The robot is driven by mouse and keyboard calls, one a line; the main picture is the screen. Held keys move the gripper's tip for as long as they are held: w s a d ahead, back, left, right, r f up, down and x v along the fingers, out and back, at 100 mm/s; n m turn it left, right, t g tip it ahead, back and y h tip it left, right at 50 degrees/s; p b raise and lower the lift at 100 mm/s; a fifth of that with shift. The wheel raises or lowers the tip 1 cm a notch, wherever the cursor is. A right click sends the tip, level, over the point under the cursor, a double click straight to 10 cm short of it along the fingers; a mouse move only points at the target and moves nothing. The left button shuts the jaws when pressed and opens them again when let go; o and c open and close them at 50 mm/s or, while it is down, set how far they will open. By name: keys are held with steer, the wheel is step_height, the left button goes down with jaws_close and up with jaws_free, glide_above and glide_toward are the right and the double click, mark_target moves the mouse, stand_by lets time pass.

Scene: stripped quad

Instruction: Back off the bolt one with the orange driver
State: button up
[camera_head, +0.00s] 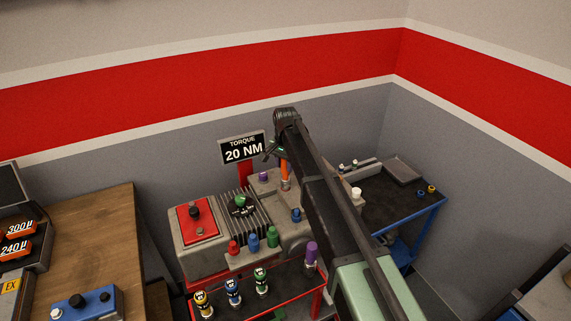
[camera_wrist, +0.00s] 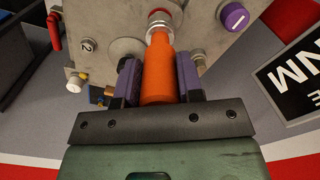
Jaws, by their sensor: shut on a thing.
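The orange driver (camera_head: 286,184) stands roughly upright over the grey machine block, beneath my arm's end. In the wrist view the orange driver (camera_wrist: 160,72) is between the two purple-grey finger pads of my gripper (camera_wrist: 158,82), which is shut on it. Its far end meets a silver collar with a red ring (camera_wrist: 159,19) at the grey block (camera_wrist: 205,40). The collar hides any bolt head there, so I cannot tell whether the tip is seated. No label for bolt one is clearly readable.
A purple cap (camera_wrist: 233,16) sits close right of the driver. A torque sign reading 20 NM (camera_head: 243,150) stands behind. Coloured pegs (camera_head: 254,242) and several drivers in a red rack (camera_head: 282,297) line the front. A dark cart (camera_head: 395,205) stands right.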

steer(key=shift+f, duration=0.15)
steer(key=shift+f+b, duration=0.7)
steer(key=shift+b, duration=0.15)
steer(key=shift+r+n, duration=0.1)
steer(key=shift+n, duration=1.4)
steer(key=shift+r+p, duration=2.15)
steer(key=shift+p, duration=0.1)
step_height(320, 180, up, 4)
steer(key=p, duration=0.4)
steer(key=shift+r, duration=0.1)
